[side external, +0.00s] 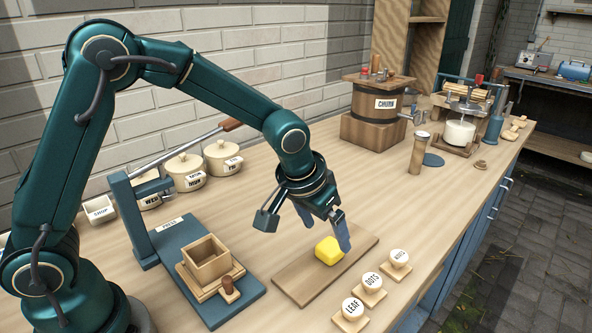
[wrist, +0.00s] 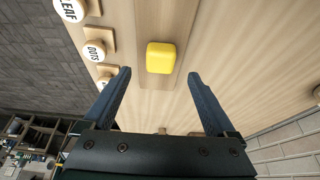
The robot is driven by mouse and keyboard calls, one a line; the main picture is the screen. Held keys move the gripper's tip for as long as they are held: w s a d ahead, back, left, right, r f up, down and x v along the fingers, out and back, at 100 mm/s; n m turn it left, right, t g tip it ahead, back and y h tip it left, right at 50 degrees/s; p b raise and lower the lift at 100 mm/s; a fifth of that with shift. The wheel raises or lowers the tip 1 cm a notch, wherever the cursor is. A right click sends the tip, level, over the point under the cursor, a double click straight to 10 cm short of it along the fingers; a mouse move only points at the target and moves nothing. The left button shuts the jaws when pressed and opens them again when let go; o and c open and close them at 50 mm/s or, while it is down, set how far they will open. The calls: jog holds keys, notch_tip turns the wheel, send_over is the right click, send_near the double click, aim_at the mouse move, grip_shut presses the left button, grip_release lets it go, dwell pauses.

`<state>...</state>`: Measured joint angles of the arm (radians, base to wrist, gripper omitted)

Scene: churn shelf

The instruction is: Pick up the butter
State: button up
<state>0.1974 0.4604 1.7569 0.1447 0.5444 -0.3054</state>
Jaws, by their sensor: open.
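The butter (side external: 329,250) is a small yellow block on a flat wooden board (side external: 299,288) on the worktop. My gripper (side external: 328,234) is open and empty, reaching down at the butter's back side in the side external view. One blue finger overlaps the butter's right edge there; I cannot tell whether it touches. In the wrist view the butter (wrist: 161,57) lies beyond the fingertips, centred between the lines of the two fingers. My gripper (wrist: 161,72) shows both fingers wide apart with nothing between them. The board (wrist: 166,16) runs under the butter.
Stamps labelled LEAF (side external: 352,308) and DOTS (side external: 372,282), and another, stand right of the board. A blue press base (side external: 199,267) with a wooden box mould (side external: 207,260) is at left. The churn (side external: 377,119) and lidded pots (side external: 222,157) stand behind. The worktop between is clear.

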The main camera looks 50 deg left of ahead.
aim_at(331, 245)
jog(key=shift+x, duration=2.15)
jog(key=c, duration=1.4)
jog(key=shift+o, duration=0.2)
jog(key=shift+r, duration=0.1)
